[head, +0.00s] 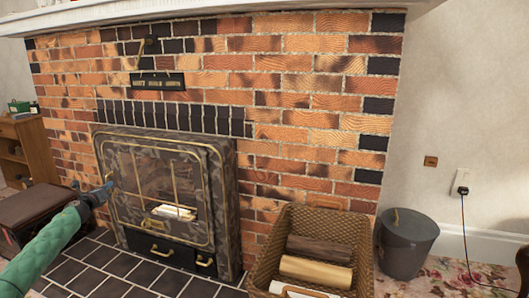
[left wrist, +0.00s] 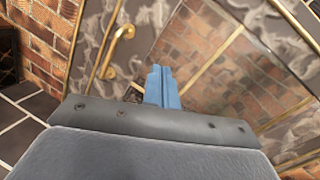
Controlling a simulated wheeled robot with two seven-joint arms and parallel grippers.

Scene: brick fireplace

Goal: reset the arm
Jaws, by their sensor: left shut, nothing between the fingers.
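My left arm comes in from the left in the head view, and its blue-tipped gripper (head: 106,188) is beside the left edge of the fireplace door (head: 180,237). In the left wrist view, the blue fingers of the left gripper (left wrist: 162,86) are together with nothing between them. A brass handle (left wrist: 117,64) on the door is close in front of them; I cannot tell whether they touch. The door has a marbled frame, brass trim and a glass pane, and looks closed. My right gripper is in neither view.
A wicker basket (head: 263,262) with logs stands right of the fireplace, and a grey bin (head: 406,246) beside it. A dark reddish box (head: 35,205) sits at the left near a wooden cabinet (head: 30,150). Dark floor tiles (head: 75,268) are clear before the fireplace.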

